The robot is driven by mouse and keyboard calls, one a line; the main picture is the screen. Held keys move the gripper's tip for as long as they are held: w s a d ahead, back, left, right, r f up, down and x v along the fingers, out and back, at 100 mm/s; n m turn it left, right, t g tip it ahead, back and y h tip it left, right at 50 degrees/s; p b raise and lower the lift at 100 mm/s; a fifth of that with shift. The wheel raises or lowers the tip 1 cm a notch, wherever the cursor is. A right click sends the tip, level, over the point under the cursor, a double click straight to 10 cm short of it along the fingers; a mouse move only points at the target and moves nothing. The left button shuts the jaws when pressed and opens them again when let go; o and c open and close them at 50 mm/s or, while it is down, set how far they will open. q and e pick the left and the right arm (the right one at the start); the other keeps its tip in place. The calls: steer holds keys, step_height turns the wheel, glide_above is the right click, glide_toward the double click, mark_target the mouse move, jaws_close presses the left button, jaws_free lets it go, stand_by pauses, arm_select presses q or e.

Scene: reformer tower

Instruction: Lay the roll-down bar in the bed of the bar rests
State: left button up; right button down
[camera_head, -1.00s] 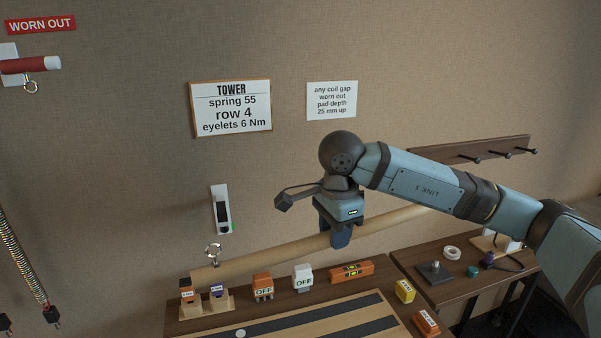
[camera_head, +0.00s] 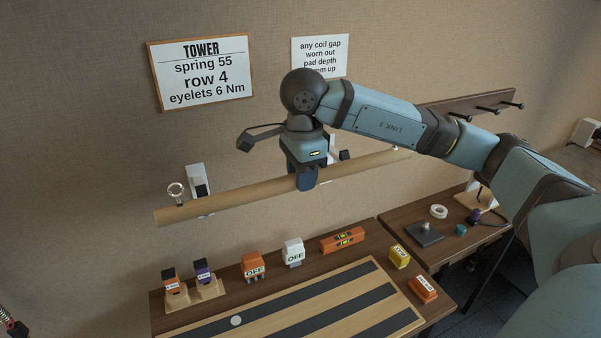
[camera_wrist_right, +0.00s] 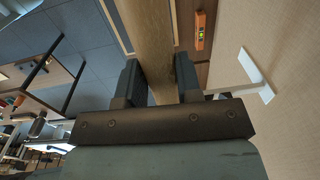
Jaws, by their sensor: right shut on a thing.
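The roll-down bar (camera_head: 245,198) is a long pale wooden rod with a metal eyelet standing up near its left end. My right gripper (camera_head: 306,184) is shut around the bar near its middle and holds it in the air above the bench, close to the wall. The right wrist view also shows the bar (camera_wrist_right: 152,45) between the two dark fingers (camera_wrist_right: 155,85). Two white wall brackets, left (camera_head: 195,177) and right (camera_head: 333,142), look like the bar rests. The bar hides the lower part of the left one; contact cannot be told. My left gripper is out of view.
Below, the bench carries a striped board (camera_head: 300,306), orange and white OFF blocks (camera_head: 254,265), an orange level (camera_head: 343,240) and small bottles on wooden stands. A peg rail (camera_head: 470,103) is on the wall at right. A side table (camera_head: 460,238) holds small parts.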

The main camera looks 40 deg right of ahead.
steer(key=shift+w+f+b, duration=0.15)
steer(key=shift+f+b, duration=0.05)
steer(key=shift+b, duration=0.35)
steer(key=t+b, duration=0.2)
steer(key=b, duration=0.1)
steer(key=shift+a+b, duration=0.1)
steer(key=shift+b, duration=0.4)
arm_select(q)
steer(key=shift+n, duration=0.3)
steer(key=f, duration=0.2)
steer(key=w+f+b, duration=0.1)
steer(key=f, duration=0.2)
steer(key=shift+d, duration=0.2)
arm_select(e)
steer(key=w+d+f, duration=0.1)
steer(key=w+d, duration=0.1)
steer(key=w, duration=0.7)
steer(key=shift+w+d+f, duration=0.2)
steer(key=shift+w, duration=0.05)
arm_select(q)
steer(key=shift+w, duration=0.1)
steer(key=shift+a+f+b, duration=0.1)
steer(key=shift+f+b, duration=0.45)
steer(key=shift+b, duration=0.15)
arm_select(e)
steer(key=shift+f, duration=0.6)
